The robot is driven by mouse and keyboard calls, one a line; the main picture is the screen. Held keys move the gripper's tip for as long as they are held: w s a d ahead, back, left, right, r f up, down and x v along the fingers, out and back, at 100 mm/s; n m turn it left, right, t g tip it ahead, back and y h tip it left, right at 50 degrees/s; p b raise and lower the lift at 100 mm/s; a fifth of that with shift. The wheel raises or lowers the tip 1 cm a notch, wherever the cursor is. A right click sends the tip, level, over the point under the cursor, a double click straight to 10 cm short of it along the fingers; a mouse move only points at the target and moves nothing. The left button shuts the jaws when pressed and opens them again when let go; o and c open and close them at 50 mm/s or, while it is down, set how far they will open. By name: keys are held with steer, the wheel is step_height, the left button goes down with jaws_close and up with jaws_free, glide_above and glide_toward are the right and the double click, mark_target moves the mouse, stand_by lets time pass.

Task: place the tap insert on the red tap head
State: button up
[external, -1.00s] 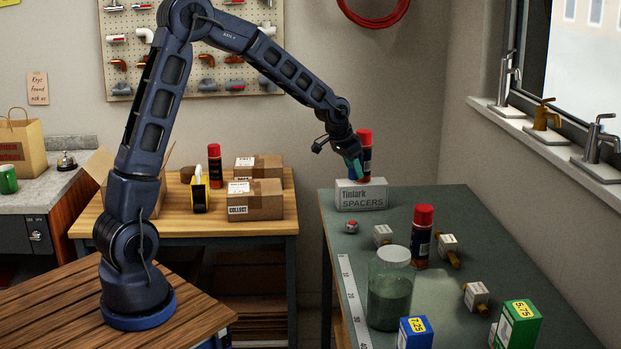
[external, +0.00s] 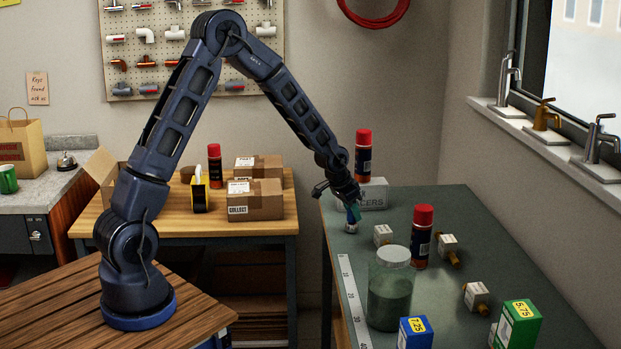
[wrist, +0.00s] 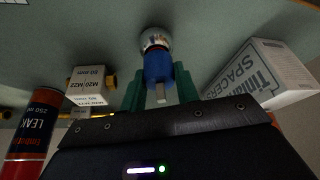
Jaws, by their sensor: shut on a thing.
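My gripper (external: 353,212), also seen in the wrist view (wrist: 160,92), is shut on the blue tap insert (wrist: 158,66), held between green fingers. A pale stub shows at the insert's near end. The tap head (external: 351,227) is a small silvery piece with some red, standing on the green bench near its left edge. In the wrist view the tap head (wrist: 154,37) lies directly beyond the insert's far end, in line with it. The insert meets or nearly meets it; I cannot tell whether it is seated. The fingers partly hide the insert.
The spacers box (external: 375,196) stands just behind my gripper, with a red-capped can (external: 363,155) behind or on it. White boxes with brass fittings (external: 383,235), a second can (external: 421,237) and a glass jar (external: 390,290) stand to the right and front. A ruler strip (external: 352,300) lies along the left edge.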

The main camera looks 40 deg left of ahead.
steer(key=shift+f, duration=0.3)
steer(key=shift+f, duration=0.1)
steer(key=o, duration=1)
steer(key=shift+c, duration=0.2)
